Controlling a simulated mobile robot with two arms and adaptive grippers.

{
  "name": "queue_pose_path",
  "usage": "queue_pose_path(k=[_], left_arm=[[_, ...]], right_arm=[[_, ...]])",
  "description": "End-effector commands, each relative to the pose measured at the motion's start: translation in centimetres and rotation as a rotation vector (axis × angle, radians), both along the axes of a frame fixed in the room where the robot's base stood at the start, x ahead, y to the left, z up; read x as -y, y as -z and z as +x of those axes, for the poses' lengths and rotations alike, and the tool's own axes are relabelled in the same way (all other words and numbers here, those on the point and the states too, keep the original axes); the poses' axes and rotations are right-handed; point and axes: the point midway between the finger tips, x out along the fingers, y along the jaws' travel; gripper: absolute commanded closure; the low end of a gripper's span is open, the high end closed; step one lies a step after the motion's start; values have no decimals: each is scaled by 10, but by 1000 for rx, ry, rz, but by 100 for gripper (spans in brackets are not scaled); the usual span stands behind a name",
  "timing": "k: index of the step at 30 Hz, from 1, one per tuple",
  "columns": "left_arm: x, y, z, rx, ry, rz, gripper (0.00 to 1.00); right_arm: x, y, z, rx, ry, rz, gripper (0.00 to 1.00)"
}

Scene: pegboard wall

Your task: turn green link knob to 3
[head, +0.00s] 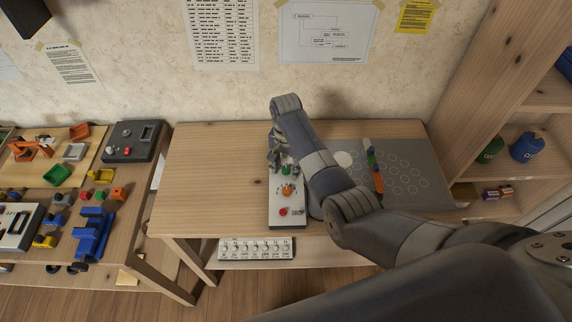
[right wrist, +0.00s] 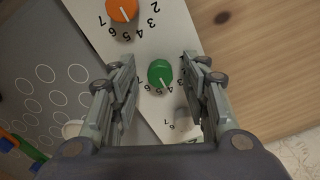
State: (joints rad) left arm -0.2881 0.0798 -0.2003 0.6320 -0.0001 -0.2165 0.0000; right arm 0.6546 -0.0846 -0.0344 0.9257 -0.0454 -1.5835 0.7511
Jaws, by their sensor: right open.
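The green knob (head: 286,169) sits on a pale control panel (head: 298,206) on the wooden table. In the right wrist view the green knob (right wrist: 161,73) is between the two spread fingers of my right gripper (right wrist: 160,80), with a gap on each side. Its white mark points to the lower side of its dial, near the 4 and 5; the exact digit is hard to tell. In the head view my right gripper (head: 276,153) is at the panel's far end, partly hidden by its own arm. My left gripper is not in view.
A grey board with circles (head: 408,178) lies to the right. The table's left part is clear.

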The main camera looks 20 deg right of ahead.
Motion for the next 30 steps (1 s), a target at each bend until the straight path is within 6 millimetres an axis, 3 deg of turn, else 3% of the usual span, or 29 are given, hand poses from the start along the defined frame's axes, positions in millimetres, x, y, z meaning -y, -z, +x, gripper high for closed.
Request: queue_pose_path(k=[7, 13, 23, 30], left_arm=[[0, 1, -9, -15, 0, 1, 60], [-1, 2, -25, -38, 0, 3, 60], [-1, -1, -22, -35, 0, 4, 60], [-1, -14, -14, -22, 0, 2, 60]], right_arm=[[0, 1, 0, 0, 0, 0, 57], [0, 1, 0, 0, 0, 0, 100], [0, 0, 0, -1, -24, -1, 100], [1, -2, 0, -2, -144, -2, 100]])
